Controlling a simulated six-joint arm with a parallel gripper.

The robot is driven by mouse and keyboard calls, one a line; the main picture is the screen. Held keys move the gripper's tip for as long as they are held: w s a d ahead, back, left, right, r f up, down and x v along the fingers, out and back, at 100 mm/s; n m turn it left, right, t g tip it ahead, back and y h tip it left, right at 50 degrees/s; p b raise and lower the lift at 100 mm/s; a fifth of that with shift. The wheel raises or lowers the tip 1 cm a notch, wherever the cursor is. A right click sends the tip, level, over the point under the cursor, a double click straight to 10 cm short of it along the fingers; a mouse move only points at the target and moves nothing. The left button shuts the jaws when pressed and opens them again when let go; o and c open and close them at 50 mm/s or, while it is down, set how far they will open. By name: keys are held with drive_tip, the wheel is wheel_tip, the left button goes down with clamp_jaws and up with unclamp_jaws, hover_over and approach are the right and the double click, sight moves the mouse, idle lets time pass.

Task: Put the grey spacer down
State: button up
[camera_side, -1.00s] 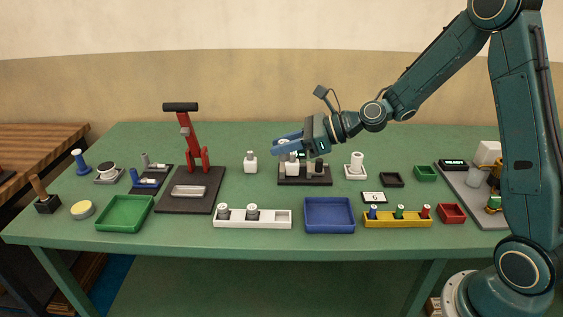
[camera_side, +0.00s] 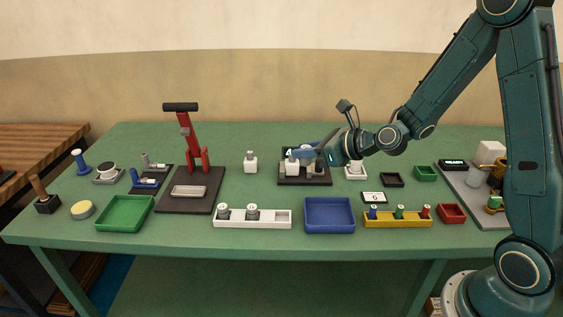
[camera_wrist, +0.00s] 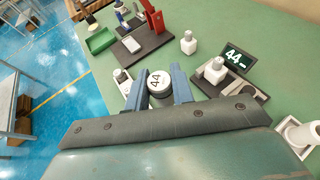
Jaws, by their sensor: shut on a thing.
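The grey spacer (camera_wrist: 158,86) is a short cylinder with a white top marked 44. In the wrist view it stands between the two blue fingers of my gripper (camera_wrist: 158,92), which is shut on it. In the side view my gripper (camera_side: 306,154) is low at the dark stand with a display; I cannot clearly make out the spacer there. Its underside is hidden, so I cannot tell whether it touches anything.
The dark stand (camera_side: 289,181) bears a white block (camera_side: 292,167). A white tray (camera_side: 272,223) with two grey cylinders, a blue tray (camera_side: 330,228) and a yellow rack (camera_side: 384,221) stand in front.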

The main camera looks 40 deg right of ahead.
sight(389, 162)
drive_tip(key=s+d+r+m+h, duration=0.2)
drive_tip(key=d+m+h, duration=0.1)
drive_tip(key=d, duration=0.8)
drive_tip(key=s+d+r+m+g+h, duration=0.1)
drive_tip(key=s+d+r+m+h, duration=0.2)
drive_tip(key=d, duration=0.8)
drive_tip(key=s+d+m+h, duration=0.2)
drive_tip(key=d+m+h, duration=0.15)
drive_tip(key=d, duration=0.75)
drive_tip(key=shift+h, duration=0.45)
wheel_tip(389, 162, down, 16)
drive_tip(key=shift+s, duration=0.15)
drive_tip(key=shift+a+f, duration=0.1)
drive_tip(key=shift+f, duration=1.8)
drive_tip(key=shift+f, duration=0.1)
drive_tip(key=o, duration=1)
